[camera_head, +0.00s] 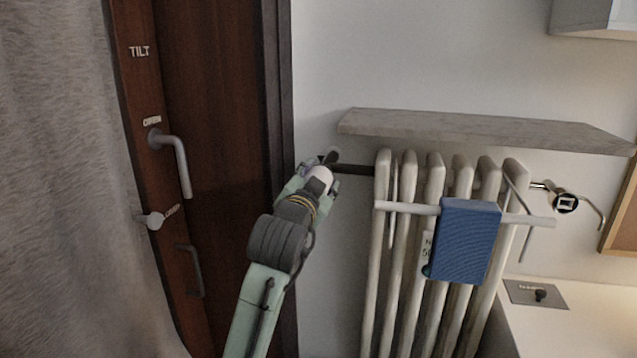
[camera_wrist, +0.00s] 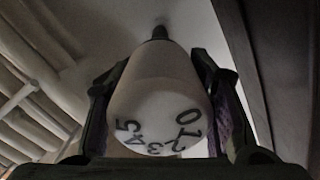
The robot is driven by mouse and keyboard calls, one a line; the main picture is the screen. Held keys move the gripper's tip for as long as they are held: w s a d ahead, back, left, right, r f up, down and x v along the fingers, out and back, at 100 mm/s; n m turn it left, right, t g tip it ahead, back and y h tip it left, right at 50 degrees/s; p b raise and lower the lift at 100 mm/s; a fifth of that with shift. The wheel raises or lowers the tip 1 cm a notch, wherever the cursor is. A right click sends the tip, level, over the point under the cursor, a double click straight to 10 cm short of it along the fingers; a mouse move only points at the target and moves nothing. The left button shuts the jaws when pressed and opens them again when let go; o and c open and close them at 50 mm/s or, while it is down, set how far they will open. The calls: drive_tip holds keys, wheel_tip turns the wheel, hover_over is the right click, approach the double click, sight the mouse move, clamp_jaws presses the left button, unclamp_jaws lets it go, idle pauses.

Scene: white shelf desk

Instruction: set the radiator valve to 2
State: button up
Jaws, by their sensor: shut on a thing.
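The radiator valve is a white rounded knob with dark digits 0 to 5 around its face; it fills the middle of the wrist view (camera_wrist: 155,100). The 0 is at the right of the face, the 3 near the bottom and the 5 at the left. I see no clear pointer mark, so I cannot tell the setting. My gripper (camera_wrist: 160,85) has one finger on each side of the knob and is shut on it. In the head view my gripper (camera_head: 318,172) is at the end of the dark pipe left of the radiator, partly hiding the valve.
The white radiator (camera_head: 408,275) carries a rail with a blue cloth (camera_head: 465,242). A stone shelf (camera_head: 470,129) juts out above it. A dark wooden door (camera_head: 215,90) with handles (camera_head: 180,160) stands left. A pale desk surface (camera_head: 575,325) is at lower right.

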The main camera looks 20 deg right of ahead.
idle(0.3)
drive_tip(key=o, duration=1.1)
drive_tip(key=shift+o, duration=0.2)
drive_tip(key=v, duration=1.2)
